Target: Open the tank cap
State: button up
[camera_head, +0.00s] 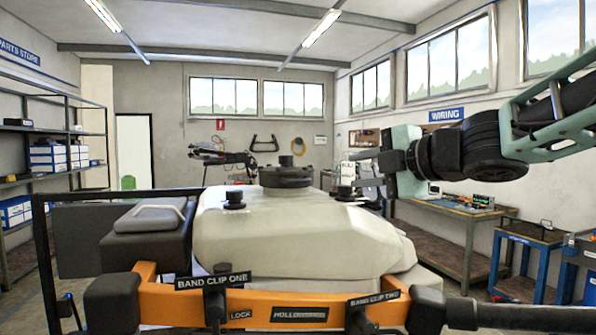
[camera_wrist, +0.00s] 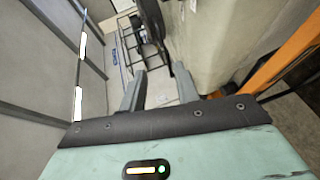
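The cream tank (camera_head: 300,235) fills the middle of the head view. A wide dark round cap (camera_head: 286,177) sits on its top and looks seated. My gripper (camera_head: 350,169) is to the right of this cap, at about its height or slightly higher in the picture. Its two fingers point left towards the cap, spread apart with nothing seen between them. In the wrist view the fingers of my gripper (camera_wrist: 158,75) are also apart. A pale surface at the upper right there looks like the tank (camera_wrist: 215,40); a dark shape beside it may be the cap.
A smaller dark knob (camera_head: 234,198) stands on the tank's left, another (camera_head: 345,193) on its right. An orange bar (camera_head: 270,305) with band clip labels crosses the front. A workbench (camera_head: 455,212) stands behind right, and shelves (camera_head: 45,150) stand left. Space above the tank is clear.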

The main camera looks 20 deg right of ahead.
aim_at(299, 180)
jog(key=x, duration=1.7)
jog(key=shift+w+a+f, duration=0.1)
jog(key=shift+w, duration=0.05)
grip_shut()
